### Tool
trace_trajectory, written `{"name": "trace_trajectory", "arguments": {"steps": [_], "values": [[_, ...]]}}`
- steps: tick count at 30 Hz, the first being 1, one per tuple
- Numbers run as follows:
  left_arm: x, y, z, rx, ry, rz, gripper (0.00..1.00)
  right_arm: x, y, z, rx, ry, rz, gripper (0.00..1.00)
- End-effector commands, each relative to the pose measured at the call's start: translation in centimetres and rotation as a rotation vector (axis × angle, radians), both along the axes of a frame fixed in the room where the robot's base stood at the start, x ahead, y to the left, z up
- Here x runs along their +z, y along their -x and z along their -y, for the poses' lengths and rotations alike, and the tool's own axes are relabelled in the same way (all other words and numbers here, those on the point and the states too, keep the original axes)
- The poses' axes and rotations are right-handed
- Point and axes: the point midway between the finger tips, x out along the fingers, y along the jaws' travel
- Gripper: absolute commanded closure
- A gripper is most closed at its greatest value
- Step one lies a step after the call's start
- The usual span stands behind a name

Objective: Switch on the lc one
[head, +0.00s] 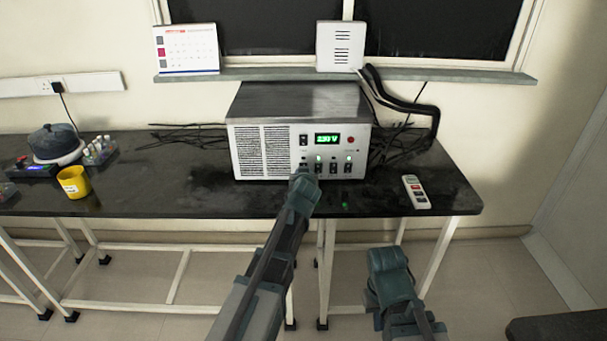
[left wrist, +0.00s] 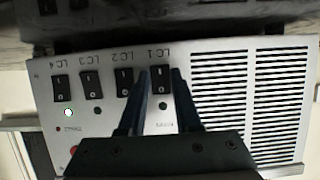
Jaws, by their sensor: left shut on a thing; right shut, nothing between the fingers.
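The grey power unit (head: 247,150) stands on the black bench, its display reading 230 V. In the left wrist view its panel is upside down, with a row of black rocker switches labelled LC 1 to LC 4. The LC 1 switch (left wrist: 160,81) sits between the fingertips of my left gripper (left wrist: 161,76), which is shut on it. The lamp by LC 1 (left wrist: 163,105) looks dark. In the head view my left gripper (head: 302,175) covers most of that switch. My right gripper (head: 387,254) is shut and empty, low in front of the bench.
The LC 2 switch (left wrist: 124,81) is close beside one finger. The lamp by LC 4 (left wrist: 68,112) is lit. A white remote (head: 415,191) lies right of the unit. Dark cables (head: 400,145) are at its right. A yellow cup (head: 74,182) stands far left.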

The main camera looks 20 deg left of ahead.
Motion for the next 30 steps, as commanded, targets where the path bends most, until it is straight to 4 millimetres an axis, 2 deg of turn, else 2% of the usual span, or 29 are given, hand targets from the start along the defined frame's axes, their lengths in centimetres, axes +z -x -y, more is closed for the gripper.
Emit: {"name": "trace_trajectory", "arguments": {"steps": [2,7,15,30], "values": [[-0.3,0.0,0.0,0.001,-0.006,0.01,1.0,-0.5,0.0,0.0,0.0,0.0,0.0,1.0],[-1.2,0.1,-0.1,0.003,-0.031,0.094,1.0,-3.2,0.0,0.0,0.0,0.0,0.0,1.0],[-1.1,0.0,-0.2,0.004,-0.064,0.212,1.0,-5.7,0.0,0.0,0.0,0.0,0.0,1.0],[-0.7,0.0,-0.1,0.001,-0.073,0.251,1.0,-6.3,0.0,0.0,0.0,0.0,0.0,1.0]]}}
